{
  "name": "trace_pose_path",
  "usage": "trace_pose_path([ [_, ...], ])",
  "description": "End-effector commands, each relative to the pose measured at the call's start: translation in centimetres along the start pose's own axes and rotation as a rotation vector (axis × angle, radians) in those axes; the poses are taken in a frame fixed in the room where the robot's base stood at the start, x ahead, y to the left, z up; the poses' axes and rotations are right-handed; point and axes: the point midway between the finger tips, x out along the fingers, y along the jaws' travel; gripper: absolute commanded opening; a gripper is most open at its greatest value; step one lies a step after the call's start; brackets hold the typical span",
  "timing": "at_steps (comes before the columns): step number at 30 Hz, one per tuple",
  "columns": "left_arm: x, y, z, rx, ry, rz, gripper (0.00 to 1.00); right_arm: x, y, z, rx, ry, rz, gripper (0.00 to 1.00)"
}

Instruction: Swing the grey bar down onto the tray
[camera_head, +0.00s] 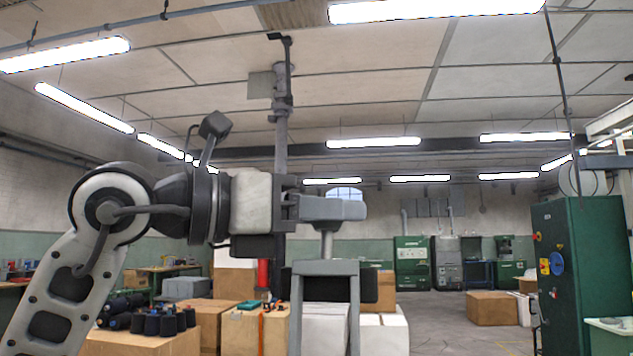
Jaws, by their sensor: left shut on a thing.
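The grey bar (338,209) is a blunt, rounded grey piece at the centre of the head view, raised above a short light rod (326,244). Below the rod stands a grey frame (325,267) with two legs. My left gripper (291,207) comes in from the left, level, with its jaws shut on the left end of the grey bar. The jaws partly hide that end. I cannot pick out the tray. My right gripper is out of view.
A tall grey post (281,135) rises behind my left gripper. Cardboard boxes (255,325) and dark spools (168,322) are at lower left. A green cabinet (565,270) stands at right. The floor (445,325) between is open.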

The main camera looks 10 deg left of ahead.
Motion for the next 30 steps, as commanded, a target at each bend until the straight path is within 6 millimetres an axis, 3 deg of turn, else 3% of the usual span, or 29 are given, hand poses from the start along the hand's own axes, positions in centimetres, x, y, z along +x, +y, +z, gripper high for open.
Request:
trace_pose_path([
  [1, 1.2, 2.1, -0.2, -0.006, 0.004, 0.006, 0.00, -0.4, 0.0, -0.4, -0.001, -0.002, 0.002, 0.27],
  [6, 5.0, 7.5, -2.0, -0.006, 0.004, 0.006, 0.00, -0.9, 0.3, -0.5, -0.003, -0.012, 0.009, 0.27],
  [12, 8.2, 12.3, -4.5, -0.054, 0.040, 0.005, 0.00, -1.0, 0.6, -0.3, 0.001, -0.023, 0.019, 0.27],
  [21, 11.3, 16.8, -7.8, -0.147, 0.108, 0.002, 0.00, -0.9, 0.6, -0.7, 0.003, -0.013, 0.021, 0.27],
  [30, 12.7, 18.9, -9.6, -0.191, 0.143, 0.000, 0.00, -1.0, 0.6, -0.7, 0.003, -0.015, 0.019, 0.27],
])
